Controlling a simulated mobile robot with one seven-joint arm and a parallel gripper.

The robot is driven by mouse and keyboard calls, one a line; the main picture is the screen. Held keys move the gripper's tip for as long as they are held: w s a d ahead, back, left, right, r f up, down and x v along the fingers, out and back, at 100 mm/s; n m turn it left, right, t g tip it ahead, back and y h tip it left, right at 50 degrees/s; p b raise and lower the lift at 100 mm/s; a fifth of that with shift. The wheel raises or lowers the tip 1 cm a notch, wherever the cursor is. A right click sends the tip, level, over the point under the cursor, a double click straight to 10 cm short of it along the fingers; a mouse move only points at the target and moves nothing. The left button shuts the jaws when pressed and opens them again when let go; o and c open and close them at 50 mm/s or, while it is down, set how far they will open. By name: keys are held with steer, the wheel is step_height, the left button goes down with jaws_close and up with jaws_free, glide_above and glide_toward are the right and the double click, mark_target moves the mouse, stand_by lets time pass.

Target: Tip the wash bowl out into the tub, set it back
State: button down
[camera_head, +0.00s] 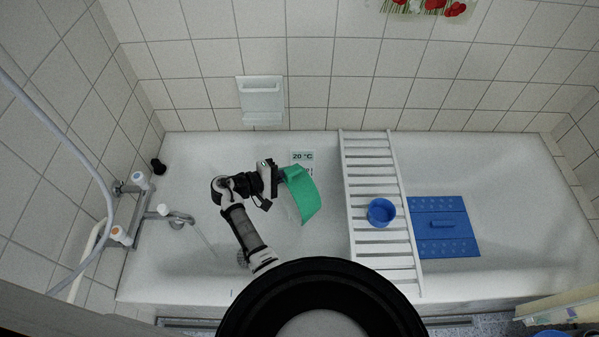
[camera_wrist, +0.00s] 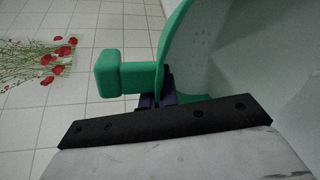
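The green wash bowl (camera_head: 303,196) is in the air over the left part of the white tub (camera_head: 500,185), tipped on its side. My gripper (camera_head: 281,176) is shut on it at its upper left edge. In the wrist view the green bowl (camera_wrist: 174,55) has a blocky handle stub sticking out to the left, and the dark fingers (camera_wrist: 165,98) close on the bowl beside it. Its inside opens to the right there. I cannot tell whether water is left in it.
A white slatted rack (camera_head: 370,160) spans the tub with a small blue bowl (camera_head: 381,212) on it. A blue mat (camera_head: 443,228) lies right of it. A tap (camera_head: 165,210) with running water is at the left.

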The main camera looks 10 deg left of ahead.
steer(key=s+a+t+h+b, duration=0.2)
steer(key=s+a+h+b, duration=0.1)
steer(key=s+a+b, duration=0.1)
steer(key=shift+v, duration=0.8)
steer(key=shift+t+h, duration=0.3)
